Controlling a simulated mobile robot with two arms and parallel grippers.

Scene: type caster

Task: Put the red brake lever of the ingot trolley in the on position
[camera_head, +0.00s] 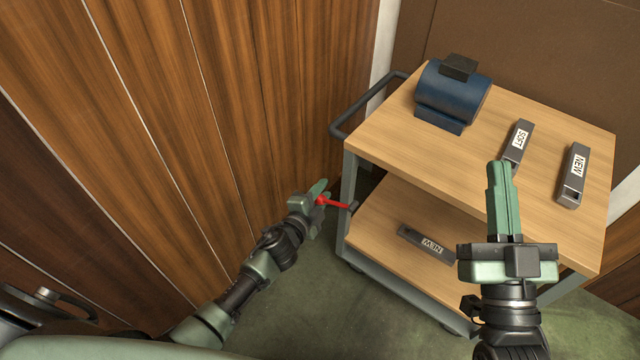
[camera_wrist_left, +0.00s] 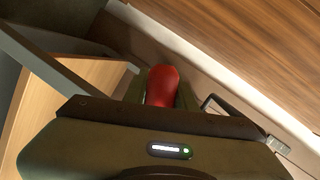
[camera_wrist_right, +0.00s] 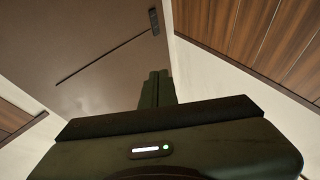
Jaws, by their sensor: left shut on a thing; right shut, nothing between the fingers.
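The trolley (camera_head: 357,148) is a two-shelf cart with wooden shelves and a grey frame. Its red brake lever (camera_head: 333,203) sticks out to the left from the trolley's left side, at about lower-shelf height. My left gripper (camera_head: 319,193) is shut on the lever's outer end. In the left wrist view the lever's rounded red knob (camera_wrist_left: 162,85) lies between the fingers. My right gripper (camera_head: 500,172) is shut and empty, in front of the upper shelf in the head view. Its closed fingers also show in the right wrist view (camera_wrist_right: 158,88).
On the upper shelf are a blue motor-like block (camera_head: 452,95) and two grey ingots, one (camera_head: 519,141) and another (camera_head: 572,176). A third ingot (camera_head: 427,244) lies on the lower shelf. A wood-panelled wall (camera_head: 200,120) runs close along the left. Green floor (camera_head: 330,310) is clear in front.

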